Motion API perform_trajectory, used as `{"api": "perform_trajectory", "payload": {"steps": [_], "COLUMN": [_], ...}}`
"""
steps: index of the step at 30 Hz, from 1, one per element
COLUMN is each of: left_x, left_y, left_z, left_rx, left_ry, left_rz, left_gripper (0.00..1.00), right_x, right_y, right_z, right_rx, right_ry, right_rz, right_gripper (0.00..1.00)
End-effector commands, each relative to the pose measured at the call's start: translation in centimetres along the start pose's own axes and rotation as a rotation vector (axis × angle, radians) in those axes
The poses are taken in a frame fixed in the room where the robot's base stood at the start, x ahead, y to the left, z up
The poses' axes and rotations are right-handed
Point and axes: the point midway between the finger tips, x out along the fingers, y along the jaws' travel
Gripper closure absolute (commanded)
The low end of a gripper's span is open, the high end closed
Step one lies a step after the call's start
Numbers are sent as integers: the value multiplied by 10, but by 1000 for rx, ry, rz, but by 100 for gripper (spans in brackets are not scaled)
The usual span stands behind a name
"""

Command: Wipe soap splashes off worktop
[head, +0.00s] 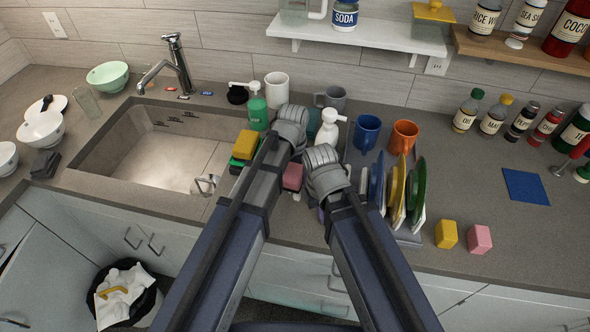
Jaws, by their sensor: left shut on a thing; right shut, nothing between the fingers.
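My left gripper (292,135) is over the worktop (285,225) right of the sink, its fingers mostly hidden by its wrist and arm. A pink sponge (292,178) shows just below it, and the gripper appears shut on it. My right gripper (325,168) is lower and close beside it, shut and empty, its fingertips hidden. A blue cloth (525,187) lies flat at the right. A yellow block (445,234) and a pink block (480,239) stand near the front edge. I cannot make out soap splashes; my arms hide part of the worktop.
A sink (165,150) with a tap (175,65) is left. A green soap bottle (257,108), a white pump bottle (328,130) and mugs stand behind my grippers. A plate rack (408,236) stands close at right. Bottles line the back right.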

Motion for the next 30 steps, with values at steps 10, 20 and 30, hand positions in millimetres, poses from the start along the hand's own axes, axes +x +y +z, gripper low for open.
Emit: {"api": "perform_trajectory", "payload": {"steps": [10,20,30], "left_x": [-1,0,2], "left_y": [2,4,6], "left_z": [19,34,60], "left_rx": [0,0,0], "left_ry": [0,1,-2], "left_rz": [0,0,0], "left_gripper": [73,73,81], "right_x": [-1,0,2], "right_y": [0,0,0], "right_z": [0,0,0], "right_rx": [0,0,0], "right_ry": [0,0,0], "right_rz": [0,0,0], "right_gripper": [100,100,100]}}
